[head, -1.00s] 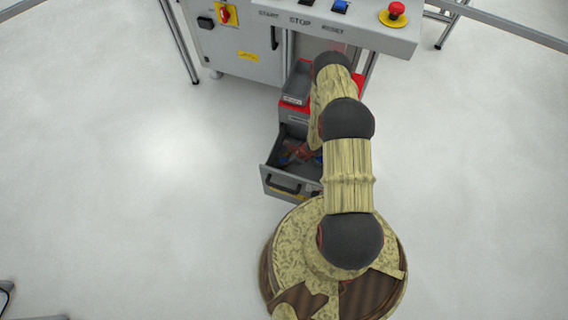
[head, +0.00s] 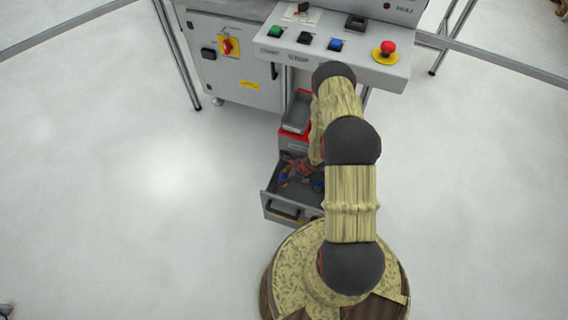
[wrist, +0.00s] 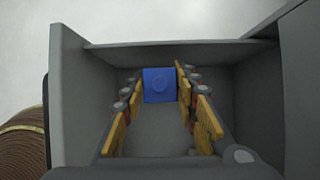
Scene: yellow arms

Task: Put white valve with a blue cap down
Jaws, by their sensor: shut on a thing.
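The blue cap (wrist: 159,84) of the valve shows in the wrist view, between the tips of my gripper (wrist: 160,95). The yellow finger pads are shut on it from left and right. The valve's white body is hidden. The valve is held inside or just over an open grey drawer (wrist: 75,100); I cannot tell whether it touches the bottom. In the head view my gripper (head: 298,169) is small and reddish over the drawer (head: 285,208), partly covered by my arm.
A grey bin (head: 297,112) stands above the drawer, close to my arm. Behind is a control console (head: 350,58) with buttons and a red emergency stop (head: 387,48). The drawer's side walls are close around my fingers. The floor to the left is clear.

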